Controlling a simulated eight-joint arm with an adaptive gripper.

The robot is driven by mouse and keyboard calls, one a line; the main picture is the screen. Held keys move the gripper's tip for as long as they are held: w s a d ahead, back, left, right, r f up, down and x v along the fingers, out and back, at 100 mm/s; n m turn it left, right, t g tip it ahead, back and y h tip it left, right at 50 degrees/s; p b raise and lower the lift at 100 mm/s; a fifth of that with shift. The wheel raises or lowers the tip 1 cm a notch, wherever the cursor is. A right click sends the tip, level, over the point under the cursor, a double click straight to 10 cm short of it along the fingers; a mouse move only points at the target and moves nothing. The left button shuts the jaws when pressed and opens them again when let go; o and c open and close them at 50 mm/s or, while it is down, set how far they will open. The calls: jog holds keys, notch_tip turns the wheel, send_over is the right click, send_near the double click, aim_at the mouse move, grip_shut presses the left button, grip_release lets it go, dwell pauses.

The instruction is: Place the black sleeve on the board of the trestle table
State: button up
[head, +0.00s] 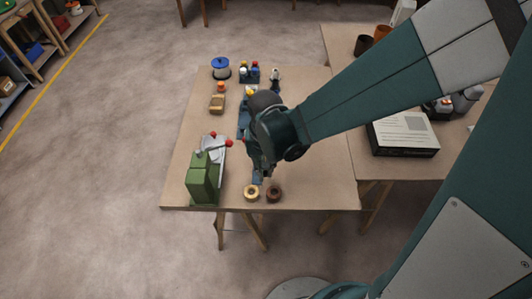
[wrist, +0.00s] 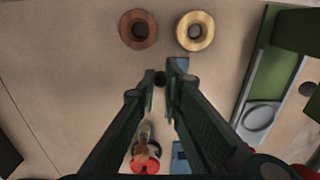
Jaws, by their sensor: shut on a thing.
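The black sleeve (wrist: 160,77) shows as a small dark round end between my fingertips in the wrist view. My gripper (wrist: 160,84) is shut on it. In the head view my gripper (head: 262,172) is over the near part of the trestle table's board (head: 325,190), and it hides the sleeve there. The bare board (wrist: 70,75) fills much of the wrist view. I cannot tell whether the sleeve touches the board.
A pale ring (head: 251,193) and a brown ring (head: 273,194) lie near the front edge. A green machine (head: 203,180) stands left of my gripper. A red-based item (wrist: 145,160) lies below the fingers in the wrist view. The board's front right is clear.

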aim_at(266, 172)
jog(key=shift+f+b, duration=0.35)
jog(key=shift+f, duration=1.2)
jog(key=shift+f, duration=0.2)
jog(key=o, duration=0.7)
jog(key=shift+r, duration=0.15)
jog(key=shift+r+p, duration=1.5)
jog(key=shift+r, duration=4.55)
